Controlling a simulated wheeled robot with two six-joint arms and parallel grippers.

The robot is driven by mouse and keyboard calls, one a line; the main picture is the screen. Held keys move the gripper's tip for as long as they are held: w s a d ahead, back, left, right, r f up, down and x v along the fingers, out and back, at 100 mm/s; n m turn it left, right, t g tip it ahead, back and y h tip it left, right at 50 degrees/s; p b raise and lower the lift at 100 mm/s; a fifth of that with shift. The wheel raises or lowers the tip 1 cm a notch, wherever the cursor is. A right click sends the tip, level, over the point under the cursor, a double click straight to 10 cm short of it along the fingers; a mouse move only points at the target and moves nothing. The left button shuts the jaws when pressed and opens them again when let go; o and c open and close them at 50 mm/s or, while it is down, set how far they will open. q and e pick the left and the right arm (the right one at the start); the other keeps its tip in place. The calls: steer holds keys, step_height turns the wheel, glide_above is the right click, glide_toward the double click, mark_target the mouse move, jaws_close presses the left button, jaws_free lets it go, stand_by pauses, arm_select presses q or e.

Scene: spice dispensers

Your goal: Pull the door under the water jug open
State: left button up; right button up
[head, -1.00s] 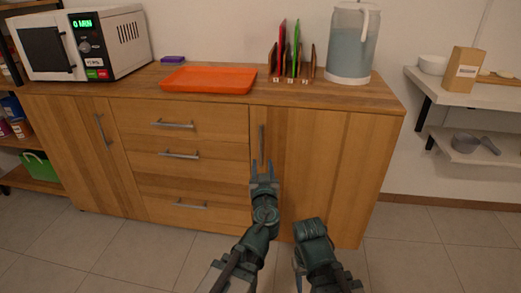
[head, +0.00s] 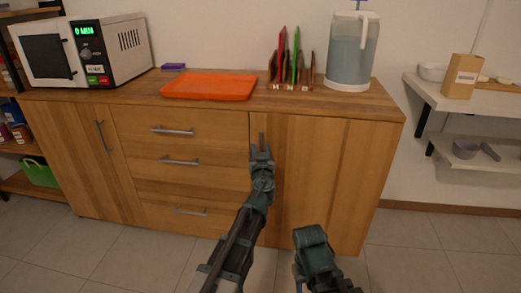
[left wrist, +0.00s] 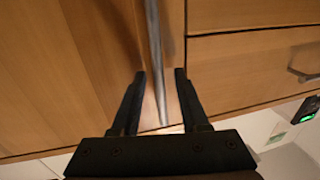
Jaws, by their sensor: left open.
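The cabinet door (head: 310,185) under the water jug (head: 351,50) is shut. Its vertical metal handle (head: 262,139) is at the door's left edge, with its lower part hidden behind my left gripper. My left gripper (head: 261,153) is open at the handle. In the left wrist view the handle (left wrist: 156,60) runs down between the two open fingers of the gripper (left wrist: 159,82), with a gap on each side. My right arm shows at the lower middle of the head view; I cannot make out its gripper's fingers.
Drawers (head: 180,145) with bar handles are left of the door. An orange tray (head: 209,87), a rack with coloured boards (head: 291,68) and a microwave (head: 85,47) stand on top. A wall shelf (head: 460,103) is at the right. The floor in front is clear.

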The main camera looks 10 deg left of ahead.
arm_select(q)
steer(key=shift+w, duration=0.15)
jaws_close()
stand_by(1.4)
